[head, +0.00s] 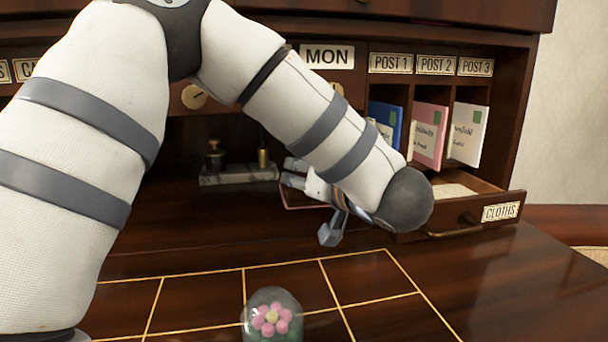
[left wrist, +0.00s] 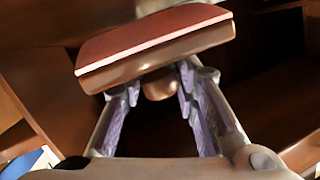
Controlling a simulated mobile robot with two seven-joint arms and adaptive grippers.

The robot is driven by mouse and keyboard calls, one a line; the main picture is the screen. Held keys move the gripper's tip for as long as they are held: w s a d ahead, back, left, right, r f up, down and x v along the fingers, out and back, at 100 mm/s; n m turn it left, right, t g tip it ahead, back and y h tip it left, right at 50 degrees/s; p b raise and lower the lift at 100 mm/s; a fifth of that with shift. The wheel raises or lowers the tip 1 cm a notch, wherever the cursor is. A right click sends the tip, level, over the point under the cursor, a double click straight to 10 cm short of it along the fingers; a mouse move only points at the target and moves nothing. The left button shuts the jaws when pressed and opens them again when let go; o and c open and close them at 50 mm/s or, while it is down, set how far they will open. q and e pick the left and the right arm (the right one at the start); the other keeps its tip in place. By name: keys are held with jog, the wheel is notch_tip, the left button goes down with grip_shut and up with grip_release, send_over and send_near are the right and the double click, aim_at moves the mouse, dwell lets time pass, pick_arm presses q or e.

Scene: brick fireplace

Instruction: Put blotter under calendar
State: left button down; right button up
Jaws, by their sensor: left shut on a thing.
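The blotter (left wrist: 152,38) is a block with a dark red face, a thin white layer and a brown wooden side with a round knob. My left gripper (left wrist: 160,86) is shut on this knob. A white plate reading MON (head: 327,56), apparently the calendar, is above that bay. My right gripper is not in view.
The open drawer marked CLOTHS (head: 500,211) juts out at the right. Slots above it hold blue, pink and white envelopes (head: 429,135). A grey stand (head: 238,175) with small items is at the back. A glass flower paperweight (head: 271,318) sits on the gold-lined desktop.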

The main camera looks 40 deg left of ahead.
pick_arm(q)
jog(key=shift+f, duration=0.55)
jog(key=c, duration=1.2)
grip_release()
jog(key=shift+c, duration=0.2)
jog(key=shift+r, duration=0.15)
jog(key=v, duration=1.1)
jog(key=shift+w+r, duration=0.1)
jog(key=shift+r, duration=0.35)
jog(key=shift+s+d, duration=0.25)
jog(key=shift+d, duration=0.25)
